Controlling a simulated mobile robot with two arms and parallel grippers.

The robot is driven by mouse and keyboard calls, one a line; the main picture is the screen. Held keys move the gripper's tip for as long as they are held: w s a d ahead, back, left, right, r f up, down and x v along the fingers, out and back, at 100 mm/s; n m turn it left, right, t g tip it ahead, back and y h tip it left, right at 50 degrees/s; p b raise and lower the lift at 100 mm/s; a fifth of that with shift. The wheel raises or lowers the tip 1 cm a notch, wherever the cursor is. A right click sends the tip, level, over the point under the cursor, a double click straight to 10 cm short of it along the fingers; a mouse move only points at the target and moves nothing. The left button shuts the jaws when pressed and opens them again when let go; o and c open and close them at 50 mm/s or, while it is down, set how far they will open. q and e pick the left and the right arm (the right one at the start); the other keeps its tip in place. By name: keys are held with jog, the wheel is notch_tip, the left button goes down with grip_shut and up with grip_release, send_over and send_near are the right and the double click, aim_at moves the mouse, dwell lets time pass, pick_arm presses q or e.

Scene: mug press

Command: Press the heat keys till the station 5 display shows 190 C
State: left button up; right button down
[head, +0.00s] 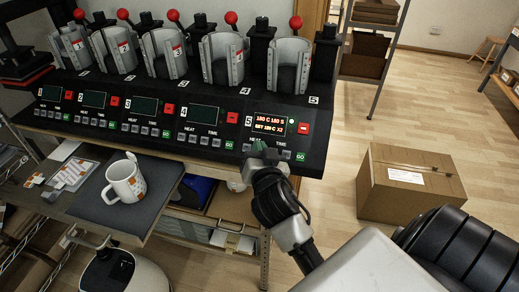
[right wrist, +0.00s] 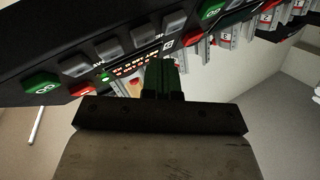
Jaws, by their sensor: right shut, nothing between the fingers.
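The station 5 display (head: 270,124) is lit on the right end of the black press panel. Its small red and yellow figures seem to read 180 C and 180 S on top; the lower SET line is too small to read surely. My right gripper (head: 260,148) is shut and empty, its green fingertips over the station 5 HEAT keys, which it mostly hides. Contact with a key cannot be told. In the right wrist view the shut fingertips (right wrist: 162,75) point at the panel beside the lit display (right wrist: 130,65). My left gripper is not in view.
Stations 1 to 4 have dark displays. A white mug (head: 125,182) stands on a dark mat (head: 95,211). A cardboard box (head: 408,190) sits on the floor at right.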

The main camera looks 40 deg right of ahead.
jog(key=shift+w+d+f, duration=0.2)
jog(key=shift+d+f, duration=0.05)
jog(key=shift+f, duration=0.05)
jog(key=shift+w+d+f+b, duration=0.2)
jog(key=shift+d+f+b, duration=0.1)
jog(key=shift+b, duration=0.1)
dwell(0.9)
dwell(0.3)
jog(key=shift+s+a+r+p, duration=0.45)
jog(key=shift+a+r, duration=0.1)
jog(key=shift+r, duration=0.05)
jog(key=shift+s+a+r+p, duration=0.6)
jog(key=shift+a+r, duration=0.1)
jog(key=shift+r, duration=0.15)
jog(key=shift+s+a+r+p, duration=0.55)
jog(key=shift+a+r, duration=0.15)
jog(key=shift+r, duration=0.15)
dwell(1.5)
